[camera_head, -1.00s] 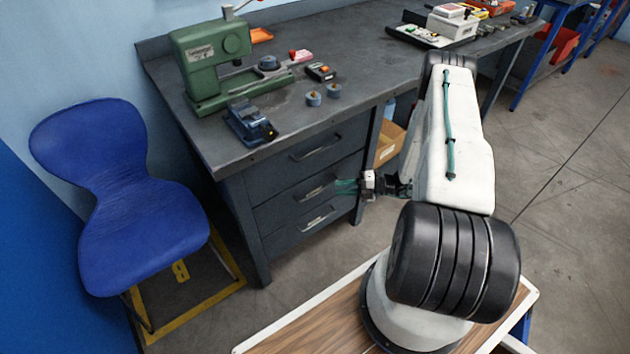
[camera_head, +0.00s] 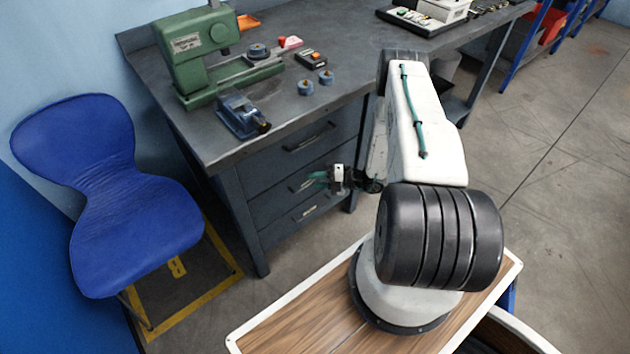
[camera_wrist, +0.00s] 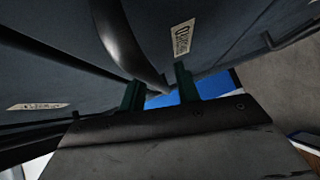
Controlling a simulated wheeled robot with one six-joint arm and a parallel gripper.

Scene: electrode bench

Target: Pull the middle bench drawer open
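The middle bench drawer (camera_head: 270,205) is dark grey and looks flush with the drawers above and below it. Its pale bar handle (camera_head: 300,186) is partly hidden by my gripper (camera_head: 318,180). My gripper is at the front of that handle, with its green fingers pointing at the drawer. In the wrist view my gripper (camera_wrist: 160,88) has its two green fingers apart. A dark curved handle (camera_wrist: 122,48) runs down to the gap between them; I cannot tell whether it touches either finger.
The top drawer's handle (camera_head: 310,137) is above and the bottom drawer's handle (camera_head: 306,213) below. A blue chair (camera_head: 130,225) stands left of the bench (camera_head: 340,75). The floor (camera_head: 325,235) in front of the drawers is clear. A green machine (camera_head: 200,60) stands on the bench.

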